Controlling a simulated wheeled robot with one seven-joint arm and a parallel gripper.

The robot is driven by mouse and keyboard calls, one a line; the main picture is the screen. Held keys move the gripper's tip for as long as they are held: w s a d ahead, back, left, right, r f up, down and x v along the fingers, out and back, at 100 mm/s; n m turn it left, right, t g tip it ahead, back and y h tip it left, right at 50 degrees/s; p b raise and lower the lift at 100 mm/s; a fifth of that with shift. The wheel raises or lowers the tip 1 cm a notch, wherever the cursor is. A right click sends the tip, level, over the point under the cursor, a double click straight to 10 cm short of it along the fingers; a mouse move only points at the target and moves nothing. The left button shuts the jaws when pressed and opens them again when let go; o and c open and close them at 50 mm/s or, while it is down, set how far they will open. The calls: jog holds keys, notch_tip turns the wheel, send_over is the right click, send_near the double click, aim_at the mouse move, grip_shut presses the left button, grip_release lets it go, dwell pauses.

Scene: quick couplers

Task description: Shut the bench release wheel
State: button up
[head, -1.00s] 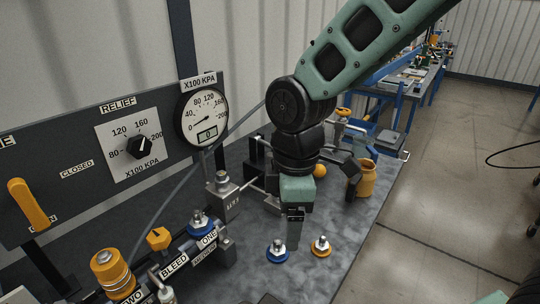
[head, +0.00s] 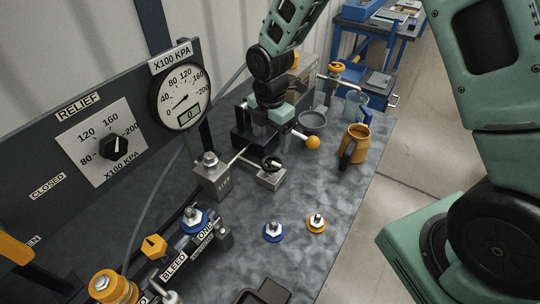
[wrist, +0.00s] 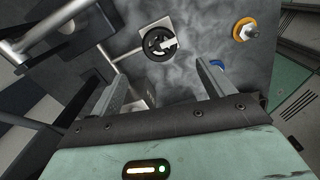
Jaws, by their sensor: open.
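The small black handwheel (head: 271,164) sits on top of a light metal block (head: 270,180) on the bench, joined by a pipe to a larger block. I take this handwheel for the bench release wheel, though I see no label on it. It also shows in the wrist view (wrist: 160,43), with a pale lever or spoke across it. My gripper (head: 272,136) points down just behind the wheel. In the wrist view my gripper (wrist: 160,75) has its two fingers wide apart and nothing between them. The wheel lies beyond the fingertips, not touched.
A gauge (head: 182,92) and a relief dial (head: 115,147) stand at left. Blue (head: 273,231) and orange (head: 316,223) couplers sit on the bench front. An orange ball knob (head: 313,143), a grey bowl (head: 313,122) and a yellow jug (head: 354,145) are right of my gripper.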

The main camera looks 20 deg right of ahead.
aim_at(270, 162)
notch_tip(270, 162, down, 9)
jog(key=shift+f+p, duration=0.15)
jog(key=shift+p, duration=0.8)
jog(key=c, duration=1)
